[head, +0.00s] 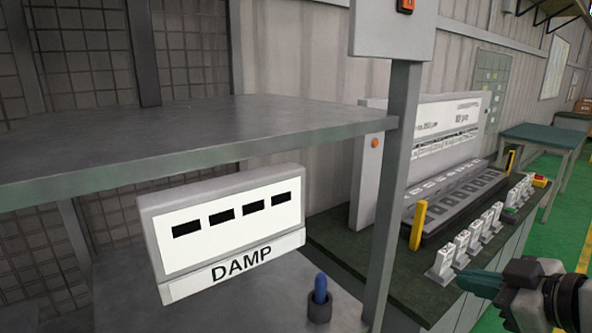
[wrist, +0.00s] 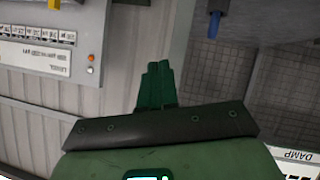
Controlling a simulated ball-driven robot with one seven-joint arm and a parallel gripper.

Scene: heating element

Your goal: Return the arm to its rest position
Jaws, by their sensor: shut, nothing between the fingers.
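My gripper (head: 466,282) shows at the lower right of the head view, its green fingers pointing left beside the front of the bench. In the wrist view the green fingers (wrist: 158,85) are together at the middle, with nothing between them. The gripper is apart from the things around it.
A grey shelf (head: 200,140) spans the left. Below it is a white DAMP box (head: 225,225), with a blue-topped peg (head: 320,290) beside it. A grey post (head: 395,180) stands between it and the bench panel (head: 425,150). White switches (head: 460,245) line the bench front. Green floor (head: 560,205) is open at right.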

